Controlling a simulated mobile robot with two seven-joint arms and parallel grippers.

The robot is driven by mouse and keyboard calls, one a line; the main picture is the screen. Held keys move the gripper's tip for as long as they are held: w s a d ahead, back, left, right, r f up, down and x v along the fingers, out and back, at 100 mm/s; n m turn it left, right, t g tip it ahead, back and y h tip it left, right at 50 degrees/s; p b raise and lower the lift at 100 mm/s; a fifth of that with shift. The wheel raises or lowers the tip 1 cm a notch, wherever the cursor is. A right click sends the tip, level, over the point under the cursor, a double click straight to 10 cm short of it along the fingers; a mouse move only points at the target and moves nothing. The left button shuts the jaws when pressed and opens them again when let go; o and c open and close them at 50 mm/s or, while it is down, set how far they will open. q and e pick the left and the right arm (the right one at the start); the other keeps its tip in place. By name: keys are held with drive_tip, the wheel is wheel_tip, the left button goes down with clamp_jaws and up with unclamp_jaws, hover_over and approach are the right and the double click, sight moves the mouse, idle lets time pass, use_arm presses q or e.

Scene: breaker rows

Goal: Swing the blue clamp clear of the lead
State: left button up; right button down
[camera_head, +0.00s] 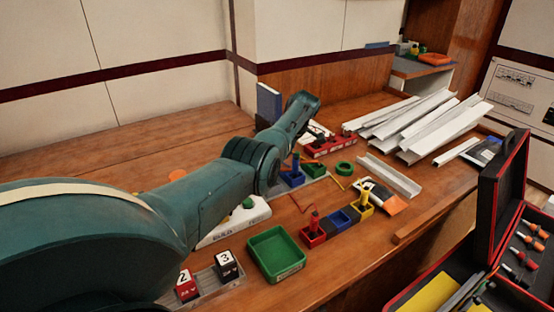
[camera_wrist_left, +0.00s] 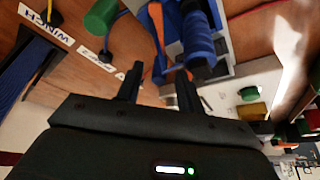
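The blue clamp (camera_wrist_left: 198,42) shows large in the left wrist view, on a pale block just ahead of my fingertips. In the head view a blue part (camera_head: 292,179) that looks like it sits below my wrist, partly hidden. An orange lead (camera_wrist_left: 157,35) runs beside the clamp in the wrist view; whether the clamp touches it I cannot tell. My right gripper is not in view.
A green tray (camera_head: 276,254), a row of red, blue and yellow bins (camera_head: 338,222) and numbered blocks (camera_head: 226,264) stand on the front of the bench. White channel strips (camera_head: 425,122) lie at the back right. An open toolbox (camera_head: 503,195) stands at the right.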

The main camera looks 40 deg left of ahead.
use_arm(q)
drive_tip(key=v, duration=1.3)
drive_tip(key=shift+p, duration=0.45)
drive_tip(key=shift+f, duration=0.1)
